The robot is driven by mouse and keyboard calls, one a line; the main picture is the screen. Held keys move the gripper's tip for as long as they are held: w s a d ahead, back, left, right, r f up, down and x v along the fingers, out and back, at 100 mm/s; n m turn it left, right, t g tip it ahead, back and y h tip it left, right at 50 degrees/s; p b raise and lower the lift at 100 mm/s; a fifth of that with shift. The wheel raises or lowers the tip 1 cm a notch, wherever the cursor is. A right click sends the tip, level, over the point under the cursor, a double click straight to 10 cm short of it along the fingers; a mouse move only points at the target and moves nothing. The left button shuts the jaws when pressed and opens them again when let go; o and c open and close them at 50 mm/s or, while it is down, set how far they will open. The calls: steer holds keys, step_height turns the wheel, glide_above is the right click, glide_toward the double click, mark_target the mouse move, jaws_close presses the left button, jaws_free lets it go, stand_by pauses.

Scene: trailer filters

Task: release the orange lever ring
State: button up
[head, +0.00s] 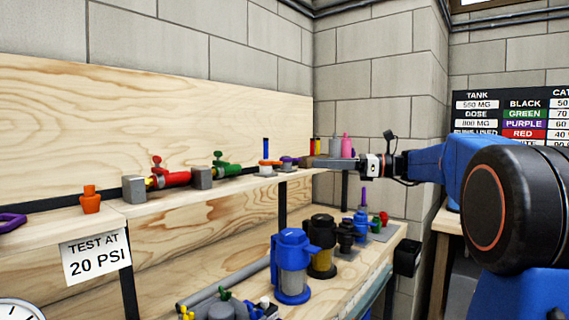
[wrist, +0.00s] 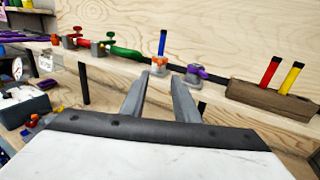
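The orange lever ring (wrist: 159,62) sits on a small grey base on the shelf, with a blue upright lever (wrist: 162,43) above it. In the head view the orange ring (head: 269,162) is at the middle of the shelf. A similar fitting with a purple ring (wrist: 196,71) stands just to its right. My gripper (wrist: 157,82) is open and empty, its two fingers apart and pointing toward the shelf, short of the orange ring. In the head view my gripper (head: 312,162) reaches in from the right, near the purple fitting.
A wooden block (wrist: 272,100) with red and yellow rods stands right of the fittings. Red (head: 172,179) and green (head: 226,169) valves are to the left. Blue (head: 291,262) and black-and-yellow (head: 322,250) canisters stand on the lower bench.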

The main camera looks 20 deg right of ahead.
mark_target(278, 163)
steer(key=x, duration=1.2)
jaws_close()
